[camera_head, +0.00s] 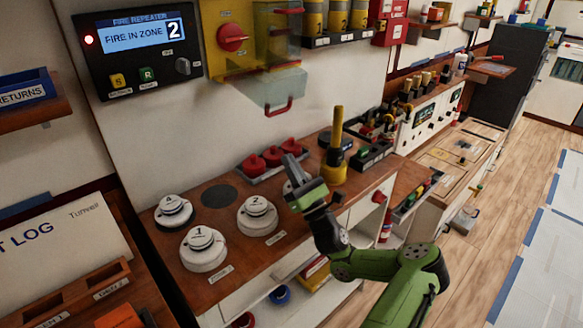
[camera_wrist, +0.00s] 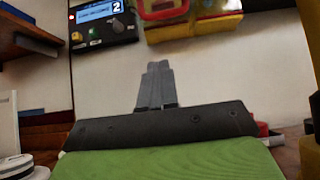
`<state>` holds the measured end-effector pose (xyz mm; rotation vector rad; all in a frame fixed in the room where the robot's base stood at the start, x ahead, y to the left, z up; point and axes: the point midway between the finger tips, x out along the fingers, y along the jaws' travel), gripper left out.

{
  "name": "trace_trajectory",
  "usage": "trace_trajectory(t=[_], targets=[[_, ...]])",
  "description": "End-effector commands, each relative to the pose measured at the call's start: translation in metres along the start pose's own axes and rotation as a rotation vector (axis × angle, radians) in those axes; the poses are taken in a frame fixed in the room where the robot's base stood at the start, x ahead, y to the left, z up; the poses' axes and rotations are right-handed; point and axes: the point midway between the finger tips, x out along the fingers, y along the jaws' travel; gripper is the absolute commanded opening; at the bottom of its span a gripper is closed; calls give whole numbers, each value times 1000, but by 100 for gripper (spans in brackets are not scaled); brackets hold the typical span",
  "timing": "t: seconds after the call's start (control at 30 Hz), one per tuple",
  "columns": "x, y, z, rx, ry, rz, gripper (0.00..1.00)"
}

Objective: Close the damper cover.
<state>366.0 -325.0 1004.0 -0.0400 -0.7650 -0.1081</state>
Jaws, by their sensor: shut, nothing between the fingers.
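The damper cover (camera_head: 272,88) is a clear flap with a red handle (camera_head: 279,107) at its free edge. It sticks out and down from the bottom of a yellow wall box (camera_head: 245,68), so it stands open. A red knob (camera_head: 232,37) sits on the box. In the wrist view, the red handle (camera_wrist: 162,13) shows at the top edge, against the yellow box (camera_wrist: 215,25). My gripper (camera_head: 291,160) is shut and empty, over the bench, below and apart from the cover. Its closed fingers (camera_wrist: 155,75) point toward the wall in the wrist view.
White round detectors (camera_head: 203,248) and red domed units (camera_head: 272,156) stand on the wooden bench (camera_head: 160,225). A yellow upright post (camera_head: 335,150) stands close right of my gripper. A fire repeater panel (camera_head: 138,45) is on the wall at left. The wall below the cover is bare.

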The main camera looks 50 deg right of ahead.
Motion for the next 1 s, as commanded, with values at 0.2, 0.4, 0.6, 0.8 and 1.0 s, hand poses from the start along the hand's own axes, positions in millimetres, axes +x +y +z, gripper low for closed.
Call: trace_trajectory(t=[0.2, 0.4, 0.6, 0.8, 1.0], targets=[[49, 2, 0, -4, -2, 6, 0], [76, 2, 19, -5, -1, 4, 0], [85, 1, 28, -1, 1, 3, 0], [85, 2, 28, -1, 1, 3, 0], [88, 1, 29, -1, 7, 3, 0]])
